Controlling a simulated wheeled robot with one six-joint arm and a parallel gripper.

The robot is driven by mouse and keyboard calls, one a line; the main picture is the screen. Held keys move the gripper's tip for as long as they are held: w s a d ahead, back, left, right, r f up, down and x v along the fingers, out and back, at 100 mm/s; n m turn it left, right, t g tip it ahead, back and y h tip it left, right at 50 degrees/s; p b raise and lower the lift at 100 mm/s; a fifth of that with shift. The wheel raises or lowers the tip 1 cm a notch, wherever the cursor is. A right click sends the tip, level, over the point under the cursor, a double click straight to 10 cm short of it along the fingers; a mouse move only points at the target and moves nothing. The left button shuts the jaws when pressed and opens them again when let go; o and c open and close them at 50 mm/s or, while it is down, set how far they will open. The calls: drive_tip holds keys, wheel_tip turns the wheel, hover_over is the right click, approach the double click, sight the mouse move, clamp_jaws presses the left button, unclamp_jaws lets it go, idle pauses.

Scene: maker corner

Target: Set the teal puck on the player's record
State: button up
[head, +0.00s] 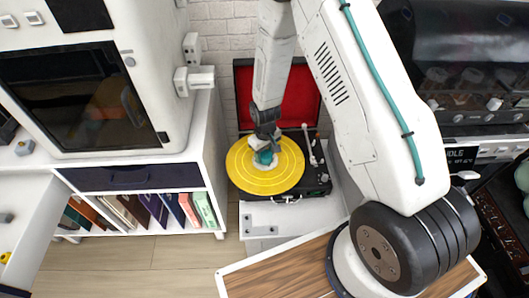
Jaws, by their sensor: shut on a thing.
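The record player (319,188) is a black case with a red-lined lid standing open behind it. A yellow record (283,177) with ring grooves lies on it. The teal puck (264,157) shows between the fingers of my gripper (264,151), over the middle-left of the record. My gripper is shut on the puck and points down. I cannot tell from this view whether the puck touches the record. The tonearm (307,146) stands at the right side of the record, apart from my gripper. The fingers hide part of the puck and the record's centre.
A white cabinet (208,150) with books (155,209) below stands close on the left. The open red lid (302,96) rises behind the record. A dark-windowed machine (462,75) is at the right. A wood-topped surface (275,272) is in front.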

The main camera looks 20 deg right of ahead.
sight(265, 154)
drive_tip(key=shift+f, duration=0.1)
drive_tip(key=o, duration=0.8)
drive_tip(key=shift+r, duration=5.45)
drive_tip(key=s+d+r+m, duration=0.1)
drive_tip(key=s+r, duration=0.9)
drive_tip(key=r, duration=0.1)
drive_tip(key=s+d+r+m+t, duration=0.1)
drive_tip(key=s+r, duration=0.9)
drive_tip(key=r, duration=0.1)
drive_tip(key=s+d+r+m, duration=0.1)
drive_tip(key=s+r, duration=0.9)
drive_tip(key=r, duration=0.2)
drive_tip(key=shift+s+r, duration=0.1)
drive_tip(key=shift+s, duration=0.05)
